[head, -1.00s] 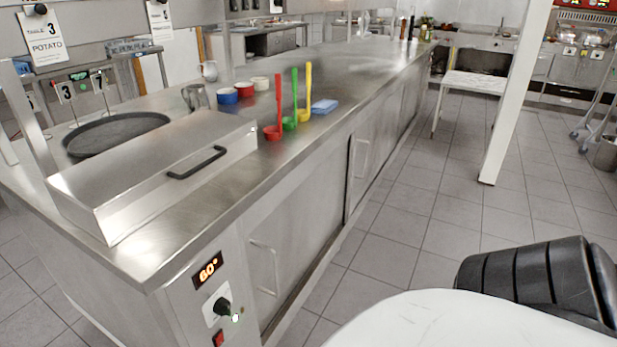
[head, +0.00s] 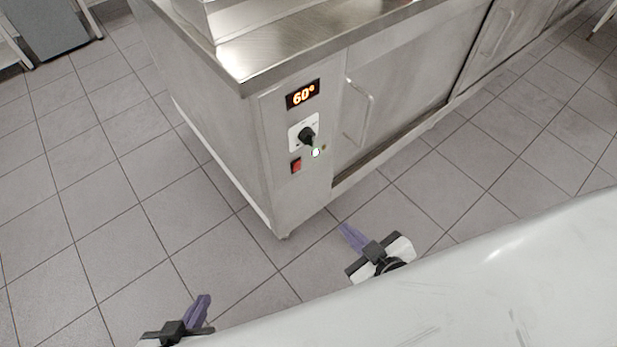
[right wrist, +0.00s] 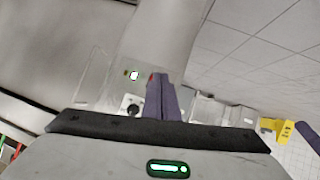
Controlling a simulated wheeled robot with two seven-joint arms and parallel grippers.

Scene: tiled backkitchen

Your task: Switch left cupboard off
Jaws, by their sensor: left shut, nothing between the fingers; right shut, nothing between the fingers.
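The left cupboard (head: 375,120) is the steel unit under the worktop, with a control panel on its near end. The panel has a lit display (head: 303,94) reading 60°, a black knob (head: 307,136), a glowing light (head: 316,153) and a red switch (head: 296,166). My left gripper (head: 204,303) is shut and empty at the bottom left, apart from the panel. My right gripper (head: 346,231) is shut and empty below and right of the panel. The right wrist view shows its purple fingers (right wrist: 162,97) close together, with the knob (right wrist: 132,106) upright behind them.
The steel worktop edge (head: 330,48) overhangs the panel. A door handle (head: 358,112) sticks out right of it. The tiled floor is free on the left. A grey box-like unit (head: 55,28) stands at the far left.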

